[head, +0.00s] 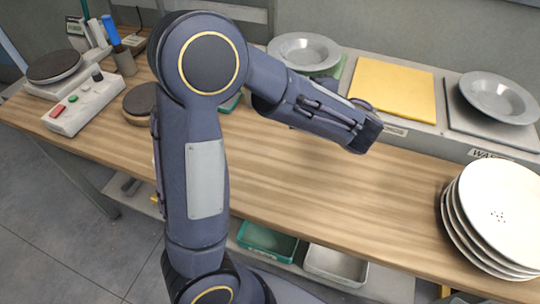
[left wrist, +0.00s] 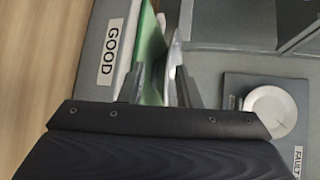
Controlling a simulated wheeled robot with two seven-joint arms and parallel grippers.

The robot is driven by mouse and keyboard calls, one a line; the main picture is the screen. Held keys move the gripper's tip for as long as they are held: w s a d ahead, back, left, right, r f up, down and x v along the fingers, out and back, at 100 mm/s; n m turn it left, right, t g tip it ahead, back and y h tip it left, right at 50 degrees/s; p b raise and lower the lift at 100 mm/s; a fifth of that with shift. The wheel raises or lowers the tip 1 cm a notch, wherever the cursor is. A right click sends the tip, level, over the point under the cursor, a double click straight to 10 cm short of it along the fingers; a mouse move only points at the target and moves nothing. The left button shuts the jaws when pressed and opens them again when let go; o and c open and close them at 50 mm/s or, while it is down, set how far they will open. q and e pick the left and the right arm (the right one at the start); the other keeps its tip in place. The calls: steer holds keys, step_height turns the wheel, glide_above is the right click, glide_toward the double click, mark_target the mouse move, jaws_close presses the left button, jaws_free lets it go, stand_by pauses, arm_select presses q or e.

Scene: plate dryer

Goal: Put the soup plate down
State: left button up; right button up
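A grey soup plate (head: 304,50) lies on the green mat (head: 341,68) at the back in the head view. My left arm crosses the middle of the head view and hides its gripper's fingertips and part of the mat. In the left wrist view my left gripper (left wrist: 160,82) has its two fingers apart, with the green mat (left wrist: 151,45) beside the GOOD label showing between and beyond them. A pale curved edge (left wrist: 171,62) shows near the right finger; it looks like the plate's rim, and I cannot tell whether they touch. My right gripper is not in view.
A yellow mat (head: 393,88) lies bare at the back. Another grey plate (head: 498,97) sits on a grey mat at the right. A stack of white plates (head: 497,215) stands at the right front. A button box (head: 85,105) is at the left. The middle wood is clear.

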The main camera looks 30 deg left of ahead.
arm_select(q)
steer(key=s+a+f+n+g+h, duration=0.35)
steer(key=s+a, duration=0.25)
steer(key=s, duration=0.3)
steer(key=s+d+f+n+h, duration=0.1)
steer(key=s+h, duration=0.1)
steer(key=s, duration=0.2)
steer(key=s+d+f+n+g+h, duration=0.1)
steer(key=s+h, duration=0.2)
steer(key=s, duration=0.2)
steer(key=s+d+f+n+g+h, duration=0.1)
steer(key=s+h, duration=0.1)
steer(key=s, duration=0.3)
steer(key=shift+d+f+g, duration=0.25)
steer(key=shift+d+f, duration=0.05)
steer(key=s+d+r+n+t+h, duration=0.1)
steer(key=s+d+n+t+h, duration=0.2)
steer(key=d+h, duration=0.3)
steer(key=shift+s+d+r+t, duration=0.2)
steer(key=shift+d+r+t, duration=0.15)
steer(key=shift+d, duration=0.6)
steer(key=shift+n, duration=0.25)
step_height(320, 180, up, 3)
steer(key=p, duration=0.3)
steer(key=shift+r, duration=0.15)
